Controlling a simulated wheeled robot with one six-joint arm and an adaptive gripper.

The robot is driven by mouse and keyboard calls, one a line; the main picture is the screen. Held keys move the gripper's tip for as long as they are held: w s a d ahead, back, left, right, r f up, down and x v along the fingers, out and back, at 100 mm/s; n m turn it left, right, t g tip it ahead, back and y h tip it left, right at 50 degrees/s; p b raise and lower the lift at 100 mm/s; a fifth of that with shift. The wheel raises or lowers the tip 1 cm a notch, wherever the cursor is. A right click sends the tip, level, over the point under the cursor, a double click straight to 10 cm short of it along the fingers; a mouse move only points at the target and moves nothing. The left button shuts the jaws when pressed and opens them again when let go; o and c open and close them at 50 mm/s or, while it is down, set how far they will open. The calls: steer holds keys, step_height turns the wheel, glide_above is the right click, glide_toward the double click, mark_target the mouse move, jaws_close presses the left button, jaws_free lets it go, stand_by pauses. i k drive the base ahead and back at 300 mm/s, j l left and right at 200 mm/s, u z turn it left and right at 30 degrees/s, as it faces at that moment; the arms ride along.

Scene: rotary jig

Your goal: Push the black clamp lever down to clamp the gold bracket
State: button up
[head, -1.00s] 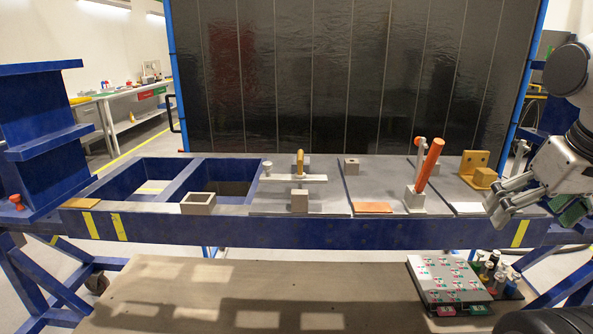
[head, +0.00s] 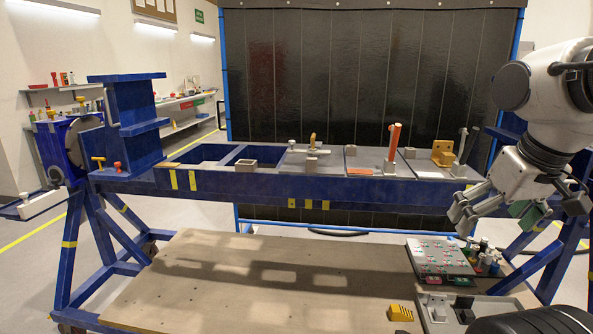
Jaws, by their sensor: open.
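The gold bracket (head: 442,150) stands at the right end of the blue frame's top, with a gold block at its foot. A slim upright lever (head: 468,141) rises from a pale base just right of the bracket.
An orange lever (head: 392,142) stands upright left of the bracket. A brass-handled clamp (head: 312,147) and a hollow square block (head: 245,163) sit further left. A button panel (head: 440,258) lies on the wooden board (head: 230,290) below, with a yellow piece (head: 400,312) nearby.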

mark_target(474, 131)
steer(key=k+u, duration=0.1)
steer(key=k, duration=0.15)
steer(key=i+l+z, duration=0.25)
steer(key=l, duration=0.4)
steer(key=i+l+z, duration=0.25)
steer(key=i+l, duration=0.3)
